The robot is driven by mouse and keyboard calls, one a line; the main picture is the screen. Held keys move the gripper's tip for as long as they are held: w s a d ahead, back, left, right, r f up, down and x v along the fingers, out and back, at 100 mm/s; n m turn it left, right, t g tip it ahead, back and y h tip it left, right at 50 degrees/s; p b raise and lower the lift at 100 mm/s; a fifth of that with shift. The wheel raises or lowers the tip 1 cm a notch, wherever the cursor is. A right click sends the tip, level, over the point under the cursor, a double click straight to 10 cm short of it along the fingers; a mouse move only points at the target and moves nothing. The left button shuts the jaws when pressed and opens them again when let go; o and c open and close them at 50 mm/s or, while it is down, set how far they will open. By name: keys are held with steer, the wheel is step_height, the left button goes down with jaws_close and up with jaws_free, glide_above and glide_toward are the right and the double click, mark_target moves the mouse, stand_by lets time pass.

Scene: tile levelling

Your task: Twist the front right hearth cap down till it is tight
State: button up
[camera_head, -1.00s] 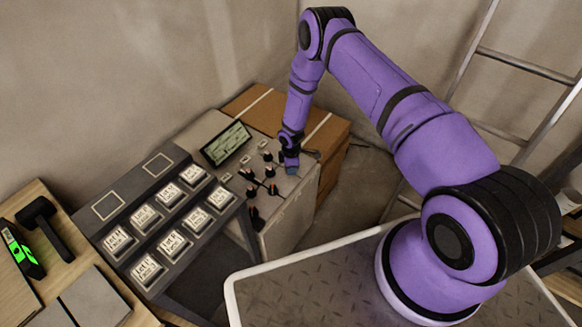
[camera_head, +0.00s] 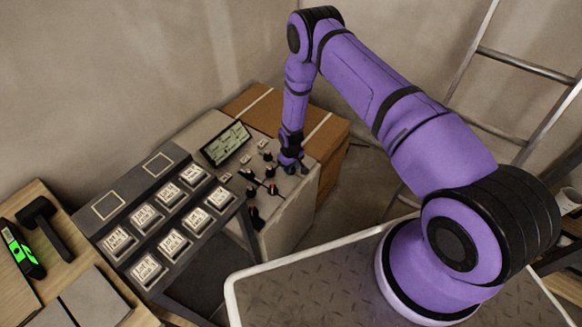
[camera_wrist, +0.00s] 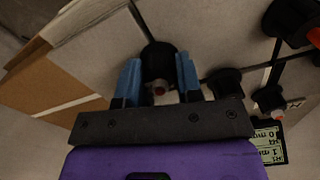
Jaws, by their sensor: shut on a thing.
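The hearth (camera_head: 285,215) is a pale tiled block with several black caps on its top, some with red or orange parts. In the wrist view, my gripper (camera_wrist: 160,80) points at the tiles, its two blue fingers shut on a black cap (camera_wrist: 157,58), one on each side. A small red spot and a pale bit show below this cap, between the fingers. In the head view, my gripper (camera_head: 291,164) is at the right edge of the hearth top and hides the held cap. How tight the cap sits cannot be seen.
Other black caps (camera_wrist: 226,82) stand close beside the right finger. A display panel (camera_head: 226,143) stands on the hearth's back left. A dark rack of labelled blocks (camera_head: 160,220) is to the left. Cardboard boxes (camera_head: 325,135) are behind. A ladder (camera_head: 525,65) leans at right.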

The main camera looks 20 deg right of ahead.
steer(key=m, duration=1.1)
steer(key=shift+a, duration=0.1)
steer(key=m, duration=0.3)
steer(key=shift+m, duration=0.3)
steer(key=m, duration=0.3)
steer(key=shift+m, duration=0.3)
steer(key=m, duration=0.3)
steer(key=shift+w+m, duration=0.1)
steer(key=shift+m, duration=0.2)
steer(key=m, duration=0.3)
steer(key=shift+m, duration=2.1)
